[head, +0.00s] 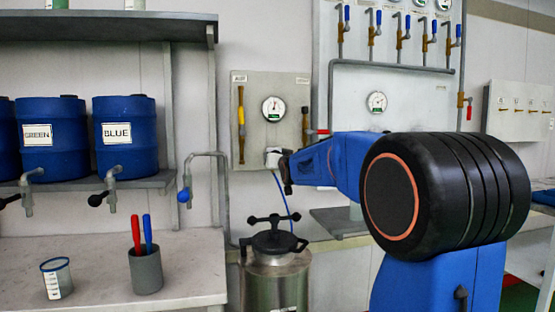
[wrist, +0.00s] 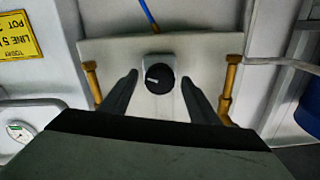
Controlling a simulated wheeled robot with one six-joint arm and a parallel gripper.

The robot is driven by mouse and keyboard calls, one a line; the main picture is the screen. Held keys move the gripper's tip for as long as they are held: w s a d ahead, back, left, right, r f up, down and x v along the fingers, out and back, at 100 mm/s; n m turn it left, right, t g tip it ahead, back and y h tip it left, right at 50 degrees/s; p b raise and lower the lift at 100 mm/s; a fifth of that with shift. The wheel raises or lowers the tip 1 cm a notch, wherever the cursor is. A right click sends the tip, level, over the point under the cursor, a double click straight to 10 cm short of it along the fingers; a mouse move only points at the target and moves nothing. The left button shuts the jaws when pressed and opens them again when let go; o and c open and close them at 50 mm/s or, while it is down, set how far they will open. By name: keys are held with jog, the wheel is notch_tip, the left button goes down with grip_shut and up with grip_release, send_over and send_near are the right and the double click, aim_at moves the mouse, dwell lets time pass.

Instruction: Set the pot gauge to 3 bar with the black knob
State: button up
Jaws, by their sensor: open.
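The round white pot gauge (head: 274,108) is on a grey panel on the wall in the head view; its needle is too small to read. A pale block (head: 273,157) sits below it, partly hidden by my gripper (head: 286,172). In the wrist view, which looks upside down, the black knob (wrist: 160,78) with a white mark is on the panel. The fingers of my gripper (wrist: 159,82) are open, one on each side of the knob, with gaps showing. I cannot tell how deep they reach. The knob is not clear in the head view.
Brass fittings (wrist: 92,80) flank the knob on the panel. A blue hose (head: 283,195) runs from the block down toward the steel pot (head: 275,285). Another gauge (head: 376,102) is on the board to the right. Blue drums (head: 127,160) stand on the left shelf.

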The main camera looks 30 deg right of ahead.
jog(key=c, duration=1)
jog(key=shift+c, duration=0.2)
jog(key=shift+n, duration=3.6)
jog(key=o, duration=1)
jog(key=shift+o, duration=0.2)
